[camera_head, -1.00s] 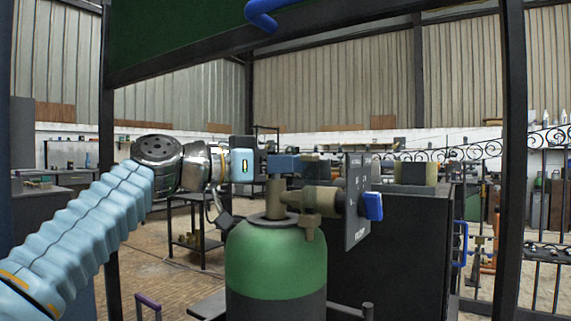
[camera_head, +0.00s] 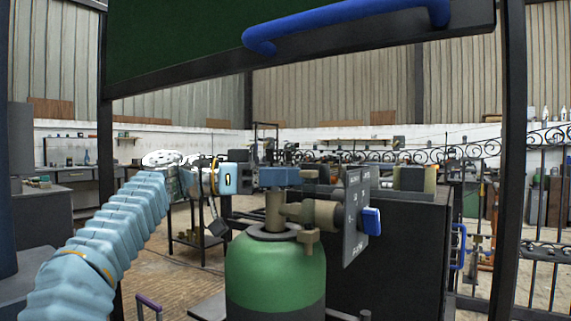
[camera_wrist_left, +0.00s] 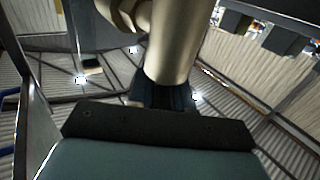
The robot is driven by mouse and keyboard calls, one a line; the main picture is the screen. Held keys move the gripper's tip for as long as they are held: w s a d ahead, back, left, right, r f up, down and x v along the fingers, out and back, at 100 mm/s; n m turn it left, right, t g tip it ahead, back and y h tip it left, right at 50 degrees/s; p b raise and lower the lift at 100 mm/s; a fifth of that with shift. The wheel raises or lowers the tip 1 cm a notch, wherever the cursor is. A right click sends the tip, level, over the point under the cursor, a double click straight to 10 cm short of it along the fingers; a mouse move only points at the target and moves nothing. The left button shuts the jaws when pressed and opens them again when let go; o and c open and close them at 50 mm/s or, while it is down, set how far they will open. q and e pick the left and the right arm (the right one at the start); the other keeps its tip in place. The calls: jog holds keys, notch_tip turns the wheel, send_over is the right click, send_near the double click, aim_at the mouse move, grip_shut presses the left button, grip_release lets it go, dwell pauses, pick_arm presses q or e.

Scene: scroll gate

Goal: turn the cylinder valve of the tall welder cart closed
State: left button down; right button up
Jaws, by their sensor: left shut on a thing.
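The cylinder (camera_head: 275,272) is green on top and dark below, standing upright in the centre of the head view. A brass valve stem (camera_head: 274,211) rises from it, with a brass side fitting (camera_head: 318,213). The blue valve handle (camera_head: 285,177) sits on top of the stem. My left gripper (camera_head: 254,178) reaches it from the left and is shut on it. In the left wrist view the brass stem (camera_wrist_left: 178,42) runs down in front of the dark fingers; the grip itself is mostly hidden. My right gripper is in neither view.
A grey panel (camera_head: 356,190) with a blue knob (camera_head: 371,221) stands just right of the valve, before a dark cabinet (camera_head: 405,240). A green board (camera_head: 170,45) with a blue bar (camera_head: 350,14) hangs overhead. Dark posts (camera_head: 511,150) flank the scene.

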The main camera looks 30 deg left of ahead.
pick_arm(q)
jog(key=m+g+h+p, duration=0.1)
jog(key=m+g+p, duration=0.2)
jog(key=g+p, duration=0.1)
jog(key=g, duration=0.1)
jog(key=m+g+h+p, duration=0.1)
jog(key=m+g+p, duration=0.1)
jog(key=g, duration=0.1)
jog(key=shift+s+r+m+h+p, duration=0.3)
jog(key=shift+s+p, duration=0.05)
jog(key=shift+p, duration=0.05)
jog(key=m+g+p, duration=0.1)
jog(key=g, duration=0.1)
jog(key=m+g+p, duration=0.1)
jog(key=shift+s+f+g, duration=0.15)
jog(key=shift+s+g, duration=0.05)
jog(key=shift+g, duration=0.2)
jog(key=shift+s+f+m+g+p, duration=0.1)
jog(key=shift+m+g+p, duration=0.45)
jog(key=shift+m+g, duration=0.35)
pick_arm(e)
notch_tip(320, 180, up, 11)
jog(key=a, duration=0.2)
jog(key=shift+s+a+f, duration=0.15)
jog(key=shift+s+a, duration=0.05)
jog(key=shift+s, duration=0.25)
pick_arm(q)
jog(key=shift+f+g, duration=0.1)
jog(key=shift+g, duration=0.2)
